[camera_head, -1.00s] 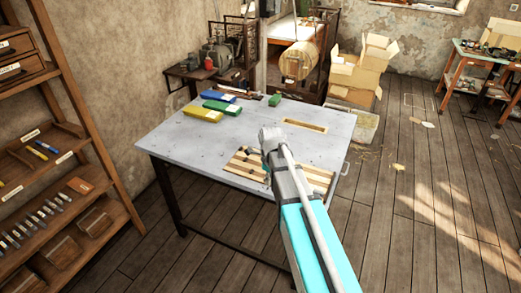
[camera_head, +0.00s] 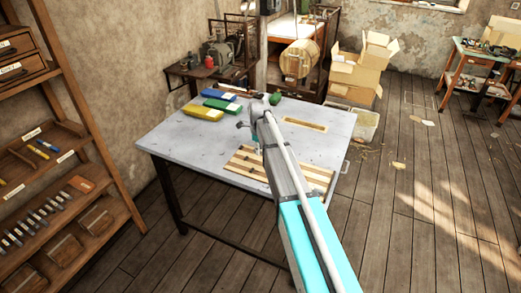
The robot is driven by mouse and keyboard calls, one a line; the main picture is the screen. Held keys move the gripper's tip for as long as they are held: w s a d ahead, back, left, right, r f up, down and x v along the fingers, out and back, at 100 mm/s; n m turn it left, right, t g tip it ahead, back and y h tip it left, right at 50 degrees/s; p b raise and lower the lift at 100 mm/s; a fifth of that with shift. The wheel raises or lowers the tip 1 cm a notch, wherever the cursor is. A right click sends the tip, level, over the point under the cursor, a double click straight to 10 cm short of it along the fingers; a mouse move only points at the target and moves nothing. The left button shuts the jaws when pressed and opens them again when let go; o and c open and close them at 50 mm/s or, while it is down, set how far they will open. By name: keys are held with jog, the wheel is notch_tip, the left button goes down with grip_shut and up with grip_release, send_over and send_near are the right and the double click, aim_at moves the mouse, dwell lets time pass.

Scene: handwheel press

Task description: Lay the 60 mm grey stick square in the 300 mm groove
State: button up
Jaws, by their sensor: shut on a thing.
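The wooden board with dark grooves (camera_head: 312,178) lies on the near right part of the grey table. I cannot tell which groove is the 300 mm one. My gripper (camera_head: 241,125) shows small and dark at the arm's end, above the table and beyond the board's far left edge. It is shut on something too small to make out. I cannot pick out the grey stick by itself.
Yellow (camera_head: 202,114), green (camera_head: 222,106) and blue (camera_head: 220,96) boxes lie at the table's back left. A shallow wooden-coloured rectangle (camera_head: 305,124) lies at the back right. The table's front left (camera_head: 185,145) is clear.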

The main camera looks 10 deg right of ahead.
jog(key=shift+f+b, duration=0.9)
jog(key=shift+d+r, duration=0.1)
